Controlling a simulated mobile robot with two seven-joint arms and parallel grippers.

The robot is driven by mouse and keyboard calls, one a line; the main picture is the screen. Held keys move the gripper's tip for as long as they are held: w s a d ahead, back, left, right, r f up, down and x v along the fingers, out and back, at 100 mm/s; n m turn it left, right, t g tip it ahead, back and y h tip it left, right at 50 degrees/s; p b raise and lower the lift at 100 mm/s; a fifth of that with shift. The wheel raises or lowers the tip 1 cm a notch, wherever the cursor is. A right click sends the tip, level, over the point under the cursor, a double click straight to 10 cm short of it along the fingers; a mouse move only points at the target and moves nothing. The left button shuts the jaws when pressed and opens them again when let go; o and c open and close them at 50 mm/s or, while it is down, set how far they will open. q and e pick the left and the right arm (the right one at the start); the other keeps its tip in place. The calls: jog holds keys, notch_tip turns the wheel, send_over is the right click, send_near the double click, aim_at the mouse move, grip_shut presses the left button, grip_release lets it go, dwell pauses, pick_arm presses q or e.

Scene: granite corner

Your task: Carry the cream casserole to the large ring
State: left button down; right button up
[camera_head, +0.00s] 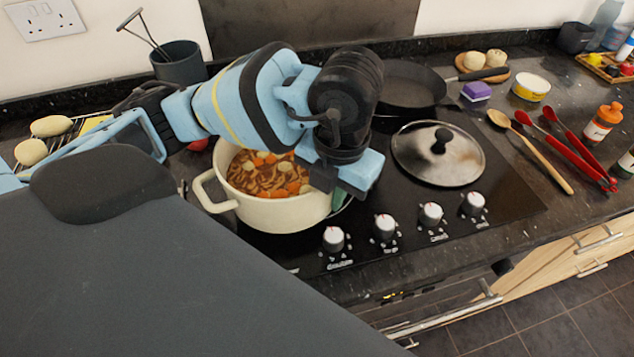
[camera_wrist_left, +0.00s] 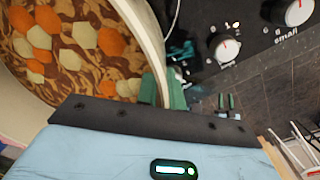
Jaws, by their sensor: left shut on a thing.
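The cream casserole (camera_head: 283,216), full of a stew with noodles, orange and pale pieces, is at the front left of the black hob (camera_head: 430,218). Its left handle shows; the right side is partly covered by my gripper. My left gripper (camera_head: 338,197) is shut on the casserole at its right side. In the left wrist view, the green fingertips (camera_wrist_left: 163,90) are at the edge of the casserole wall (camera_wrist_left: 152,42). I cannot tell whether the casserole touches the hob. The large ring's outline cannot be made out. My right gripper is not in view.
A glass lid (camera_head: 465,165) lies on the hob right of the casserole, and a dark frying pan (camera_head: 405,85) stands behind. Several knobs (camera_head: 384,226) line the hob's front. A grey pot (camera_head: 180,65) stands at the back left. Spoons (camera_head: 540,155) lie at right.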

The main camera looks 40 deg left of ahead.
pick_arm(q)
jog(key=w, duration=0.5)
jog(key=shift+w+a+r, duration=0.1)
jog(key=shift+w+a, duration=0.05)
jog(key=shift+w, duration=0.25)
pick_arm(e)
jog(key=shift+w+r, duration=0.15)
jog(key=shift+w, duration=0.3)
pick_arm(q)
jog(key=shift+w, duration=0.15)
jog(key=shift+w, duration=0.25)
jog(key=shift+w+f, duration=0.1)
jog(key=shift+f, duration=1.7)
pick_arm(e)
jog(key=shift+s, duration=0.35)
pick_arm(q)
jog(key=shift+f, duration=0.15)
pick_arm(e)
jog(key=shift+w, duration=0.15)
pick_arm(q)
jog(key=c, duration=1.5)
grip_release()
jog(key=shift+s+f, duration=0.2)
jog(key=shift+c, duration=0.2)
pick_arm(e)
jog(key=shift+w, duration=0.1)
